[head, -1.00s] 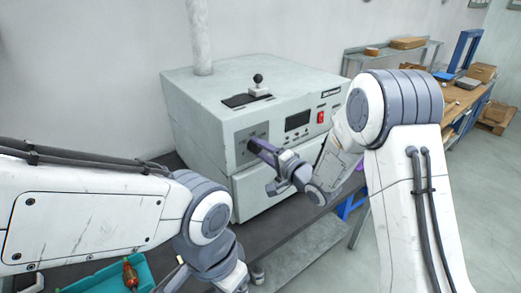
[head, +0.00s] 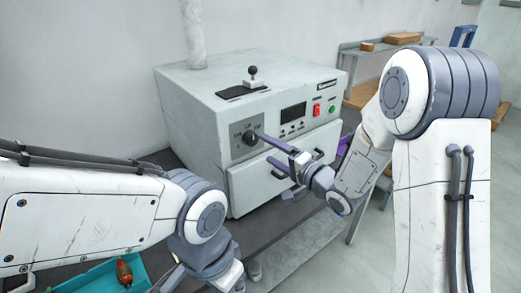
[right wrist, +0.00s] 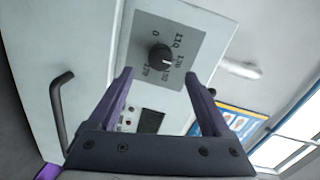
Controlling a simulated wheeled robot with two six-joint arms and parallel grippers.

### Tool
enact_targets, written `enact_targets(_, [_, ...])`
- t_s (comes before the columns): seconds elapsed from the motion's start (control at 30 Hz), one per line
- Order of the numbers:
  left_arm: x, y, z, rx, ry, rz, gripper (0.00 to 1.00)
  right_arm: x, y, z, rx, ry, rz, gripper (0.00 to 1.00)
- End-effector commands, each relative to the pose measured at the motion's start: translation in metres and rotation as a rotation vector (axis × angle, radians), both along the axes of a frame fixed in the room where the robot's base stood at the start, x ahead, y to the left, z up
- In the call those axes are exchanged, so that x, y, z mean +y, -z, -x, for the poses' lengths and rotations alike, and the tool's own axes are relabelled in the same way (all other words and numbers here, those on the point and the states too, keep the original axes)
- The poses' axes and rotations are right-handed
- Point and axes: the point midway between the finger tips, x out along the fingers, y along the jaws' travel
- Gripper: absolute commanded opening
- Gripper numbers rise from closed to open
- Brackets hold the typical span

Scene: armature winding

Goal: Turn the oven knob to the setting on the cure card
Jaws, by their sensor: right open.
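The oven (head: 235,95) is a pale grey box on the bench. Its dark round knob (head: 250,137) sits on a grey dial plate at the front left; the knob also shows in the right wrist view (right wrist: 160,57), ringed by several printed numbers. A pale mark shows on the knob, but its exact setting is hard to tell. My right gripper (head: 266,151) is open and empty in front of the dial, with purple fingers apart from the knob. In the right wrist view its fingers (right wrist: 159,75) point towards the dial plate. My left gripper's fingers are out of view. I cannot identify the cure card.
The oven door has a handle (right wrist: 60,110) below the dial. A red switch (head: 317,110) and a display (head: 293,117) are right of the knob. A teal tray (head: 100,280) lies at the bottom left. A posted sheet (right wrist: 240,120) hangs beyond the oven.

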Motion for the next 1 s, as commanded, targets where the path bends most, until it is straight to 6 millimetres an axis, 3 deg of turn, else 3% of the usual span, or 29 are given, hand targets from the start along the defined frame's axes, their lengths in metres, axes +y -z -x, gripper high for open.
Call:
enact_targets(0.23, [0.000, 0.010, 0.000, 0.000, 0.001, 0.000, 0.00, -0.020, -0.001, 0.026, 0.000, 0.000, 0.000, 0.83])
enact_targets(0.67, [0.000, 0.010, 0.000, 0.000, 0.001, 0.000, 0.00, -0.022, -0.002, 0.030, 0.000, 0.000, 0.011, 0.83])
enact_targets(0.83, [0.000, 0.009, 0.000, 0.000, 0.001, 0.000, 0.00, -0.011, 0.007, 0.031, 0.001, 0.019, 0.207, 0.83])
enact_targets(1.0, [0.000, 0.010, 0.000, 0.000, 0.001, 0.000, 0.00, 0.001, 0.027, 0.048, 0.038, 0.014, 0.601, 0.83])
